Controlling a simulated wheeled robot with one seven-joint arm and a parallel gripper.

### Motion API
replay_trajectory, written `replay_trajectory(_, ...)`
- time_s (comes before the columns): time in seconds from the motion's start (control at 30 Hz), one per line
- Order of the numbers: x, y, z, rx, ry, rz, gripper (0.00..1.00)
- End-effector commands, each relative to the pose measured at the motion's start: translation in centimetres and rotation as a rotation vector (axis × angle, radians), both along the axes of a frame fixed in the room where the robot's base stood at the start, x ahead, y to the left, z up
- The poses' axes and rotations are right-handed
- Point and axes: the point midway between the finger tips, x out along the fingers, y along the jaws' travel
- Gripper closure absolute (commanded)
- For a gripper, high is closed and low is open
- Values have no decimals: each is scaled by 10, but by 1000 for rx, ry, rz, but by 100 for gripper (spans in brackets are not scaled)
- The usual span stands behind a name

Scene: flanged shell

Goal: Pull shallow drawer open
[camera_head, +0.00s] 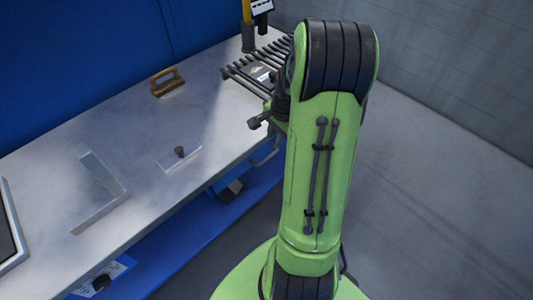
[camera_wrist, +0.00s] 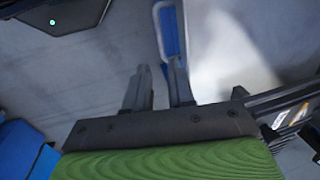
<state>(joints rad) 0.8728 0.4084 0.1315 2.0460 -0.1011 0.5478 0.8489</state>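The bench's blue drawer front (camera_wrist: 174,28) shows as a narrow strip at the top middle of the wrist view, with a pale bar handle (camera_wrist: 158,32) along its left side. My gripper (camera_wrist: 157,66) is open, its two dark fingers apart and pointing toward the handle. The handle's near end lies close to the right fingertip; I cannot tell whether they touch. In the head view a bar handle (camera_head: 267,153) shows under the bench's front edge, just left of my green arm. My arm hides the gripper's fingers there. The drawer looks shut.
The pale bench top (camera_head: 130,135) holds a brown wooden-looking item (camera_head: 167,81), a clear plate with a dark knob (camera_head: 180,152), a metal angle piece (camera_head: 98,195) and a slatted rack (camera_head: 258,65). A blue lower ledge (camera_head: 185,232) runs below. Open floor (camera_head: 430,220) lies right.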

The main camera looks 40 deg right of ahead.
Motion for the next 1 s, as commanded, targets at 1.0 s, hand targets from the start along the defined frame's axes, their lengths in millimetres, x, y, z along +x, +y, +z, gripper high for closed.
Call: replay_trajectory(1.0,21,1,-104,-1,0,3,100)
